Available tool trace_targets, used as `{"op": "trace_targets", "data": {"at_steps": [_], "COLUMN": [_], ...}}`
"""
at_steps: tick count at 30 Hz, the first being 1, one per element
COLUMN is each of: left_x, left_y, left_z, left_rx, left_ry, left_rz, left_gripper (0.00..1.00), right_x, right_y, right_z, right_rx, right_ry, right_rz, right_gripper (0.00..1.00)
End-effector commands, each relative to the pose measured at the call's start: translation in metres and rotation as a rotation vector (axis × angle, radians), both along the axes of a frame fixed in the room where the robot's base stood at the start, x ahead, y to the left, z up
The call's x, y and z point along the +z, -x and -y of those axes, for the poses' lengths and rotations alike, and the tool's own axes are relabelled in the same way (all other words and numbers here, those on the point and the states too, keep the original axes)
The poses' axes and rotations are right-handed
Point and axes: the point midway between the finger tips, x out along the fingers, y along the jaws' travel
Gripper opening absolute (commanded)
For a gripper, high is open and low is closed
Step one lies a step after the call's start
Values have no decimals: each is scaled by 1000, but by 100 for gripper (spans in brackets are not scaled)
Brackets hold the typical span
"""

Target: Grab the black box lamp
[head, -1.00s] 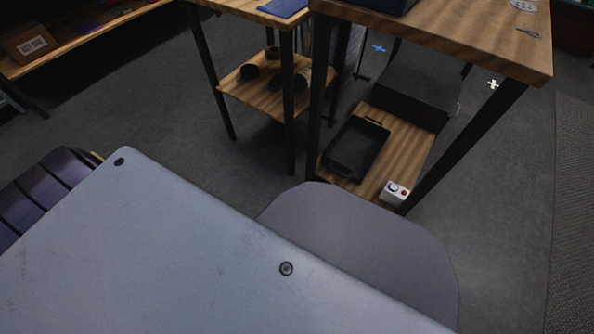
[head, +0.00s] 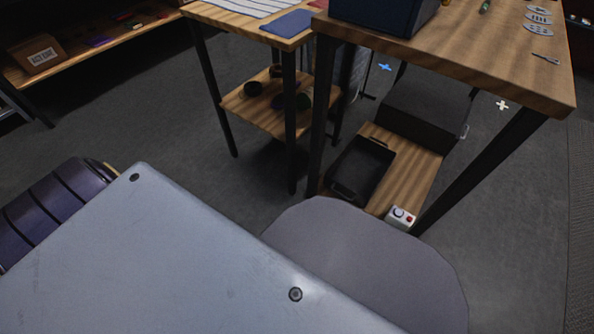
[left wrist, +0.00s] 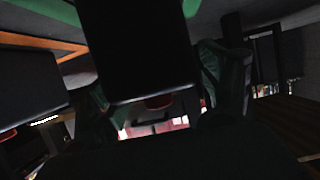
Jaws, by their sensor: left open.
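In the left wrist view a black box (left wrist: 135,50) with a dull red part (left wrist: 158,101) at its lower edge fills the upper middle; it looks like the black box lamp, though the picture is very dark. My left gripper (left wrist: 160,100) is open, its dark greenish fingers to either side of the box. I cannot tell whether they touch it. A second dark box (left wrist: 28,88) stands at the left. Neither gripper shows in the head view, and I cannot make out a lamp there.
A wooden table (head: 490,55) carries a dark blue box (head: 385,15). Its lower shelf holds a black tray (head: 362,168), a dark box (head: 425,108) and a white box with a red button (head: 400,217). Another table (head: 270,27) stands left of it. Grey floor (head: 130,110) is open between the furniture.

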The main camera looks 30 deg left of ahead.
Motion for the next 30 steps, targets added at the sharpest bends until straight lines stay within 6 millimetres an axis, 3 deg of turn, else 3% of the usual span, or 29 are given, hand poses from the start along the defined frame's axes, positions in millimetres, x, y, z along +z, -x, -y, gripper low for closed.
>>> {"op": "trace_targets", "data": {"at_steps": [6, 21, 30], "left_x": [0, 0, 1], "left_y": [0, 0, -1], "left_z": [0, 0, 0], "left_rx": [0, 0, 0], "left_ry": [0, 0, 0], "left_rz": [0, 0, 3], "left_gripper": [76, 13, 13], "right_x": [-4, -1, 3], "right_y": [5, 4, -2], "right_z": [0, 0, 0], "right_rx": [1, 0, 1], "right_ry": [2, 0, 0], "right_rz": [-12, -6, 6], "right_gripper": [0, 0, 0]}}
